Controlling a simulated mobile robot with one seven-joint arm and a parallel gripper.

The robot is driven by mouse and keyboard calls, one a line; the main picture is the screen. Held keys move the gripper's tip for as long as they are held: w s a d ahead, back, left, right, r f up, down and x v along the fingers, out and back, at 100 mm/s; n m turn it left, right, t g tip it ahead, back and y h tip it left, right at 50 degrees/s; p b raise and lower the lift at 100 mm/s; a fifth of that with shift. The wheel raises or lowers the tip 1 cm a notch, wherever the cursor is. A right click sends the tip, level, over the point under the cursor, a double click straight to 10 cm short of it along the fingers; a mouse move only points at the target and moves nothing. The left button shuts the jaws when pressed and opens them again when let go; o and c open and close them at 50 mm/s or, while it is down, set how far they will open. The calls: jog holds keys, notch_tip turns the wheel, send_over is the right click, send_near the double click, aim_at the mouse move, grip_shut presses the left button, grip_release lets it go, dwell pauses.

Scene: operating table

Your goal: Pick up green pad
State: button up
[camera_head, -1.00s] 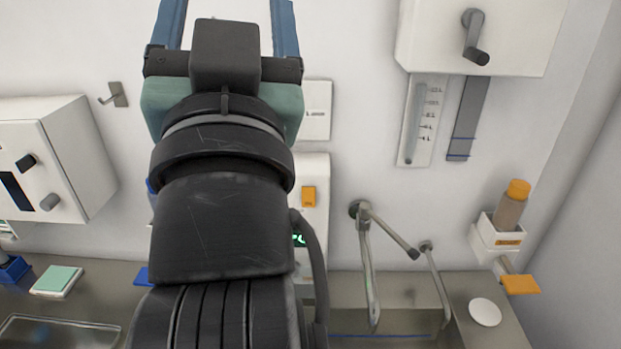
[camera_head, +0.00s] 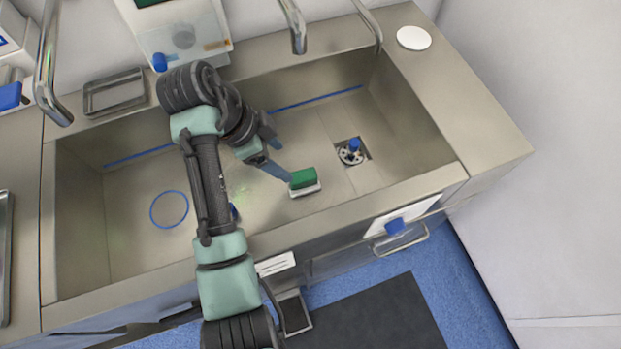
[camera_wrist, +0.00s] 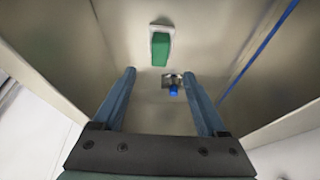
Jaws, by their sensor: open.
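The green pad (camera_head: 303,179) has a white base and lies on the floor of the steel sink (camera_head: 120,215), near its front wall. In the wrist view the green pad (camera_wrist: 160,49) is ahead of the fingertips, near the line between them and smaller than the gap. My gripper (camera_head: 287,177) reaches down into the sink from the left, its blue fingertips close to the pad in the head view. In the wrist view my gripper (camera_wrist: 158,72) is open, with nothing between its fingers. The pad appears apart from the fingers; the exact distance is hard to tell.
A drain with a blue plug (camera_head: 353,145) is right of the pad. Steel sink walls surround the gripper. A blue ring (camera_head: 169,209) lies at the left of the sink floor. Metal taps (camera_head: 293,25) hang over the back edge. A small tray (camera_head: 114,92) stands behind.

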aim_at(302, 175)
jog(key=x, duration=1.1)
jog(key=shift+d, duration=0.2)
grip_shut()
